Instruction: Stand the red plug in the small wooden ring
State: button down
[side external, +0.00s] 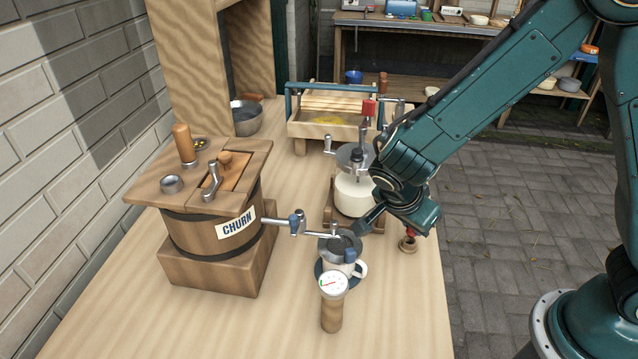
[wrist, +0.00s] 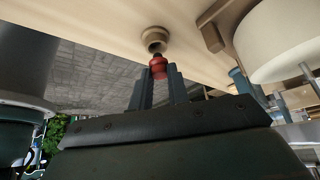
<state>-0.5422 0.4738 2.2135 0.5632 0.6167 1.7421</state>
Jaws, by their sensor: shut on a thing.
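The red plug (wrist: 158,67) is between the two fingertips of my gripper (wrist: 160,80), which is shut on it. In the side external view the plug (side external: 410,234) shows as a small red spot under my gripper (side external: 409,228). The small wooden ring (wrist: 155,36) lies on the table near its right edge; it also shows in the side external view (side external: 408,246). The plug's narrow end points at the ring's dark opening and is right at its rim. I cannot tell whether the tip is inside the hole.
A white jar with a crank (side external: 353,195) stands just left of my gripper. The wooden churn (side external: 213,235) is further left. The table's right edge is close to the ring.

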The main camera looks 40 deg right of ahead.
jog(key=shift+f, duration=1.2)
dwell(0.6)
jog(key=shift+r, duration=0.1)
dwell(0.5)
jog(key=c, duration=1.3)
grip_release()
jog(key=c, duration=0.3)
jog(key=shift+c, duration=0.2)
jog(key=shift+a+r, duration=0.1)
jog(key=shift+r, duration=0.05)
jog(key=v, duration=0.6)
jog(key=shift+a+r, duration=0.2)
jog(key=shift+r, duration=0.2)
